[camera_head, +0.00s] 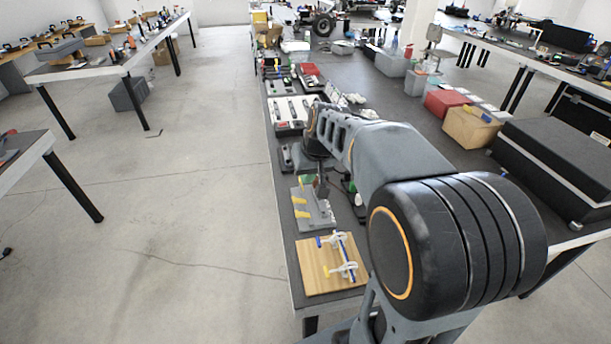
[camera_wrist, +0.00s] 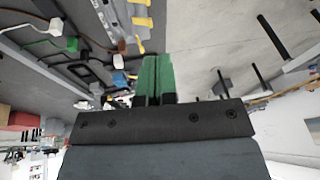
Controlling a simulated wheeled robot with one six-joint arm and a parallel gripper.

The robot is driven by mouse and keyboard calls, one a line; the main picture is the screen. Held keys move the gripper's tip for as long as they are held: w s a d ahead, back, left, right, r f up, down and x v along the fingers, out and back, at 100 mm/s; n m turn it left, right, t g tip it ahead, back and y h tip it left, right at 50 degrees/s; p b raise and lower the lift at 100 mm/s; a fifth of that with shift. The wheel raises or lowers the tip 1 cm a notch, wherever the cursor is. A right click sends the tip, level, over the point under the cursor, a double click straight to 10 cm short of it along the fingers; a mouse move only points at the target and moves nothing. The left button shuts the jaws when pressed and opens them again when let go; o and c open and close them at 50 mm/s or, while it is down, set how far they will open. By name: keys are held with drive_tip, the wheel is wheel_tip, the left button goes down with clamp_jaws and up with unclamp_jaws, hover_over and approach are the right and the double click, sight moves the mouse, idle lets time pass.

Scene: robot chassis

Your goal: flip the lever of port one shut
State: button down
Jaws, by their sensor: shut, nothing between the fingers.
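A grey board (camera_head: 318,217) lies on the bench in the head view, with yellow levers (camera_head: 300,207) along its left side. In the wrist view the board (camera_wrist: 122,18) is at the top, and several yellow levers (camera_wrist: 142,22) show along its edge. I cannot tell which lever belongs to port one, or which are open. My gripper (camera_wrist: 157,60) has green fingers closed together with nothing between them. In the head view my gripper (camera_head: 307,181) is at the far end of the board and partly hides it. I cannot tell whether it touches anything.
A wooden board (camera_head: 313,281) with blue and white clamps sits at the bench's near end. Trays with dark parts (camera_head: 290,112) stand farther along. A cardboard box (camera_head: 470,128) and a black case (camera_head: 555,165) are to the right.

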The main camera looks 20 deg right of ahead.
drive_tip(key=w+d+f, duration=0.3)
drive_tip(key=w+d, duration=0.4)
drive_tip(key=w+d+f+t+y, duration=0.1)
drive_tip(key=w+d+f, duration=0.2)
drive_tip(key=w+d, duration=0.4)
drive_tip(key=shift+w+f+m+y, duration=0.3)
drive_tip(key=shift+w+f+m, duration=0.05)
drive_tip(key=shift+m, duration=0.05)
drive_tip(key=p+x, duration=0.1)
drive_tip(key=x, duration=0.8)
drive_tip(key=shift+w+a+f, duration=0.15)
drive_tip(key=shift+a+f, duration=0.05)
drive_tip(key=shift+f, duration=0.1)
drive_tip(key=shift+w+a+f+p, duration=0.2)
drive_tip(key=shift+a+f, duration=0.4)
drive_tip(key=shift+a, duration=0.25)
drive_tip(key=shift+w+a+f+p, duration=0.2)
drive_tip(key=shift+a+f, duration=0.4)
drive_tip(key=shift+a, duration=0.25)
